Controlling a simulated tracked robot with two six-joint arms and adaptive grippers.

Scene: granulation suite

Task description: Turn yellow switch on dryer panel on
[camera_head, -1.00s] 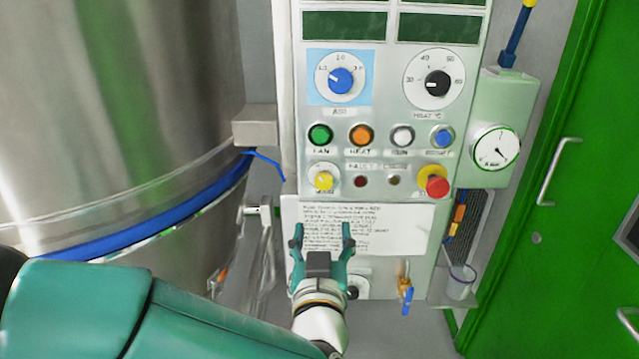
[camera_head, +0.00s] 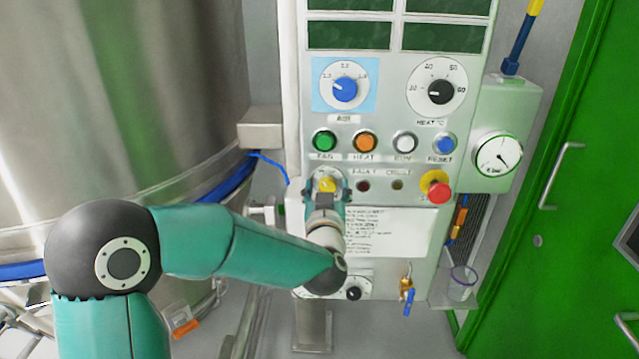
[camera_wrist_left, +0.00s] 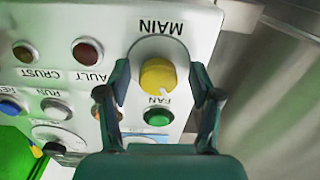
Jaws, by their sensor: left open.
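The yellow switch (camera_head: 326,185) is a round knob at the lower left of the dryer panel (camera_head: 390,215). In the left wrist view the yellow switch (camera_wrist_left: 157,77) sits on a pale round plate beside the label MAIN, and a white mark shows on its edge toward the green button. My left gripper (camera_head: 326,184) is in front of the switch. Its open fingers (camera_wrist_left: 163,95) stand on either side of the knob in the wrist view, with visible gaps. Whether they touch the panel I cannot tell. My right gripper is not in view.
Green (camera_head: 324,141), orange (camera_head: 365,142), white (camera_head: 405,142) and blue (camera_head: 444,143) buttons sit just above. A red stop button (camera_head: 439,191) is to the right. A steel vessel (camera_head: 120,100) stands left; a gauge (camera_head: 498,154) and green door (camera_head: 560,230) are right.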

